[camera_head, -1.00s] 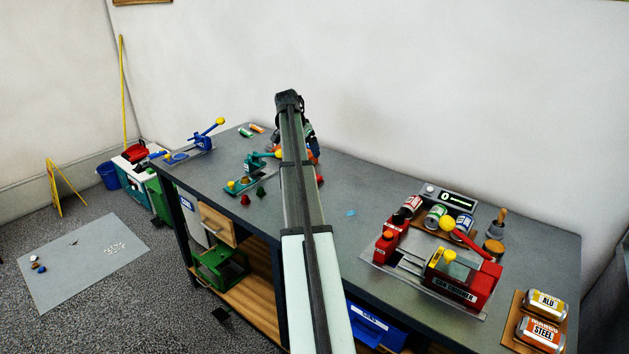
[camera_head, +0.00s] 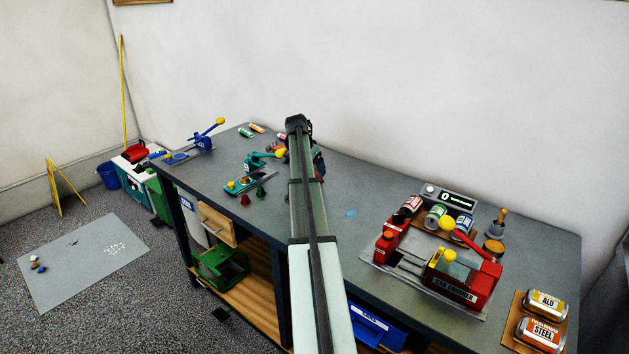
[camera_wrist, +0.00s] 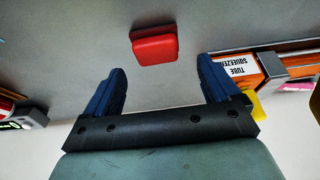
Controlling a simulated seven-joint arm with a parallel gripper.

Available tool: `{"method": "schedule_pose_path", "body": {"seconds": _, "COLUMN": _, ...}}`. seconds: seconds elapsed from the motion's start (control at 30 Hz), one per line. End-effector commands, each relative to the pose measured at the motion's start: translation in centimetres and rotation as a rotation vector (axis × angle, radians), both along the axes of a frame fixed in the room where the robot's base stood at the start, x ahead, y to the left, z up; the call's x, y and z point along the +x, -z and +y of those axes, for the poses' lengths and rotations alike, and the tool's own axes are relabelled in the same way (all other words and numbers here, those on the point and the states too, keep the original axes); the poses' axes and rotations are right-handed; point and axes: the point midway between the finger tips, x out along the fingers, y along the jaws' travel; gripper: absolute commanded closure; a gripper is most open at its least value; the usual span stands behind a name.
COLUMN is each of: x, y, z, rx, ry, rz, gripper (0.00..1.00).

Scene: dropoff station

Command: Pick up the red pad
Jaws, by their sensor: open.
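The red pad (camera_wrist: 155,46) is a small red block with rounded corners. In the wrist view it lies on the grey bench top (camera_wrist: 70,40), just beyond and between my fingertips. My gripper (camera_wrist: 162,74) is open, with its two blue fingers apart and nothing between them. The pad is apart from both fingers. In the head view my own arm covers the middle of the bench, and I cannot make out the pad or the fingertips there.
A tube squeezer (camera_wrist: 238,70) stands close to the right finger in the wrist view. In the head view, a green lever press (camera_head: 258,168) is left of my arm. A can crusher (camera_head: 455,275) stands at the right, with bare bench (camera_head: 360,185) between it and my arm.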

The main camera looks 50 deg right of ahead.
Motion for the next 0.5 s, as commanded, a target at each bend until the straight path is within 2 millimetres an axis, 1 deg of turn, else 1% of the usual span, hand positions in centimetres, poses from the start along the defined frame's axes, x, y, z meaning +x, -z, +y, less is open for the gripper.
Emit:
{"method": "schedule_pose_path", "body": {"seconds": 0.03, "x": -0.2, "y": 0.7, "z": -0.1, "rx": 0.002, "ry": 0.0, "rz": 0.001, "gripper": 0.11}}
{"method": "schedule_pose_path", "body": {"seconds": 0.13, "x": -0.4, "y": 1.9, "z": -0.5, "rx": 0.001, "ry": 0.0, "rz": 0.001, "gripper": 0.11}}
{"method": "schedule_pose_path", "body": {"seconds": 0.23, "x": -0.3, "y": 3.1, "z": -1.1, "rx": 0.001, "ry": 0.0, "rz": 0.001, "gripper": 0.11}}
{"method": "schedule_pose_path", "body": {"seconds": 0.33, "x": -0.3, "y": 3.6, "z": -1.3, "rx": 0.001, "ry": 0.0, "rz": 0.001, "gripper": 0.11}}
{"method": "schedule_pose_path", "body": {"seconds": 0.5, "x": -0.3, "y": 3.7, "z": -1.3, "rx": 0.0, "ry": 0.0, "rz": 0.0, "gripper": 0.11}}
